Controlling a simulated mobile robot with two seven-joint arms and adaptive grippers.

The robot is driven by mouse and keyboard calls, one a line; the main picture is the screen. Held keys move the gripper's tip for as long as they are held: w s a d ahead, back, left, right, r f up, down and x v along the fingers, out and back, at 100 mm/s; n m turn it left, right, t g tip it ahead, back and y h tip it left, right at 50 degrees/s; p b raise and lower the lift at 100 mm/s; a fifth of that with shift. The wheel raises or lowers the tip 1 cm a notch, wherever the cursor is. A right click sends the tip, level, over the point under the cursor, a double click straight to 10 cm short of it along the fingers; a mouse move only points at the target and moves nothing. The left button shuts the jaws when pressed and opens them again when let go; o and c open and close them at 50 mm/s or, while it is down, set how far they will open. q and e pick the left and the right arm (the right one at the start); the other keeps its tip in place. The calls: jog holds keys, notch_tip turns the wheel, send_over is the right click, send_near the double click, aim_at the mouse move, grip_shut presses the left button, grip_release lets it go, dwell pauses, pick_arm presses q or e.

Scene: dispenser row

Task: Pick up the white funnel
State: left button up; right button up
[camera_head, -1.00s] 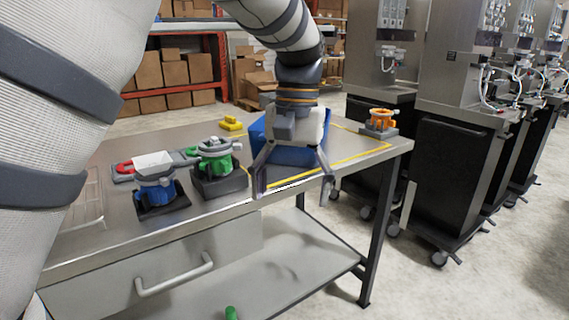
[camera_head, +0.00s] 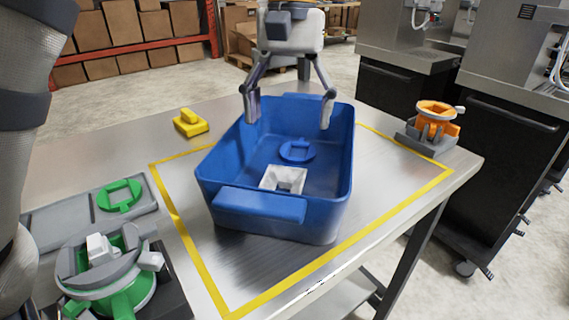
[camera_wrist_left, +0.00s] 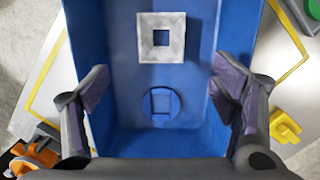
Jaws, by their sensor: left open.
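The white funnel (camera_head: 283,179) is a small square piece with a square opening. It lies inside the blue bin (camera_head: 262,206), near the bin's near wall in the head view. In the left wrist view the funnel (camera_wrist_left: 161,37) is above centre, beyond the fingertips. My left gripper (camera_head: 288,116) is open and empty over the far part of the bin; its fingers (camera_wrist_left: 162,95) show at both sides of the wrist view. A round blue part (camera_head: 297,150) also lies in the bin, beside the funnel. My right gripper is not in view.
Yellow tape frames the bin on the metal table (camera_head: 400,180). A yellow block (camera_head: 190,123) stands left of the bin, and an orange device (camera_head: 436,122) on a grey base stands right. A green device (camera_head: 108,270) and a tray with a green part (camera_head: 119,195) are at front left.

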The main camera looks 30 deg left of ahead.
aim_at(284, 180)
pick_arm(q)
jog(key=f, duration=0.3)
jog(key=s+f, duration=0.1)
jog(key=f, duration=0.3)
jog(key=s+f, duration=0.1)
jog(key=f, duration=0.3)
jog(key=shift+s+d+f, duration=0.1)
jog(key=shift+s+d, duration=0.05)
jog(key=shift+d, duration=0.2)
jog(key=c, duration=1.1)
